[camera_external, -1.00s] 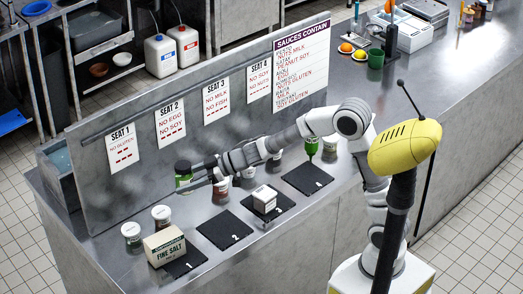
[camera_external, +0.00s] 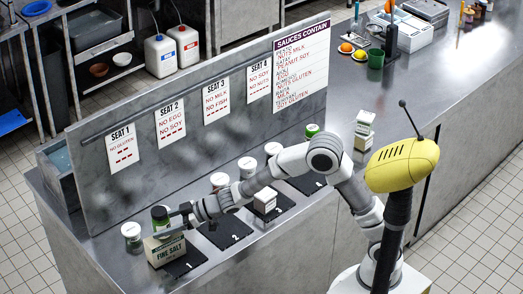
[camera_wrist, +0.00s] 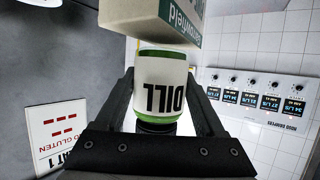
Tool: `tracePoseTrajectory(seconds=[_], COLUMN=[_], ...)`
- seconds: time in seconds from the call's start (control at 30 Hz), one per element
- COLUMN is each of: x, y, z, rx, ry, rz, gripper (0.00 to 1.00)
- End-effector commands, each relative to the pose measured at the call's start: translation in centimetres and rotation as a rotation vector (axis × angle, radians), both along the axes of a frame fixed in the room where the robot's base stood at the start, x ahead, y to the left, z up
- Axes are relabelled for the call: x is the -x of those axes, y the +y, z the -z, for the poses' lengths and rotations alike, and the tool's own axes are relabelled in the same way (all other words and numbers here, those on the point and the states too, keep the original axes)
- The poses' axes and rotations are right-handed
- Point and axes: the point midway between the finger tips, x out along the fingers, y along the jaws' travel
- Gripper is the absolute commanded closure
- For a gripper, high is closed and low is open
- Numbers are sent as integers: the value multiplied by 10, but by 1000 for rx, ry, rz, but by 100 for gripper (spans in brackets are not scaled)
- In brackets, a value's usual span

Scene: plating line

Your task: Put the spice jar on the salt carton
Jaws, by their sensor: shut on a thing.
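The spice jar (camera_wrist: 162,85) has a white label reading DILL and green bands. It appears upside down in the wrist view, between the two fingers of my gripper (camera_wrist: 165,100). In the external view, the jar's dark body and green top (camera_external: 160,214) show above the back part of the salt carton. The salt carton (camera_external: 166,252), cream and green with FINE SALT on it, stands at the near end of the counter by mat 1. It also shows in the wrist view (camera_wrist: 150,22), right against the jar's base in the picture. I cannot tell if they touch. My gripper (camera_external: 168,228) is shut on the jar.
Another jar (camera_external: 131,232) stands left of the carton. Black numbered mats (camera_external: 228,233) line the counter, with a small white carton (camera_external: 265,198) on one. More jars (camera_external: 220,180) stand along the upright metal panel (camera_external: 135,120) with the seat signs.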

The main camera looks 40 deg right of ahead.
Motion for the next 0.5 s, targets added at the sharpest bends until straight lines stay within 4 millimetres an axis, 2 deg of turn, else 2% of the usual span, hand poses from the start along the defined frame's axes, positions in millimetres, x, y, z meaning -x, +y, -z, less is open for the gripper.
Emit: tracePoseTrajectory(seconds=[0.07,0.43,0.47,0.5], x=[0,-1,0,0], y=[0,0,0,0], z=[7,11,10,10], rx=[-1,-2,-1,0], ry=[-3,-3,-2,-2], rz=[-1,1,1,1], gripper=[100,100,23,16])
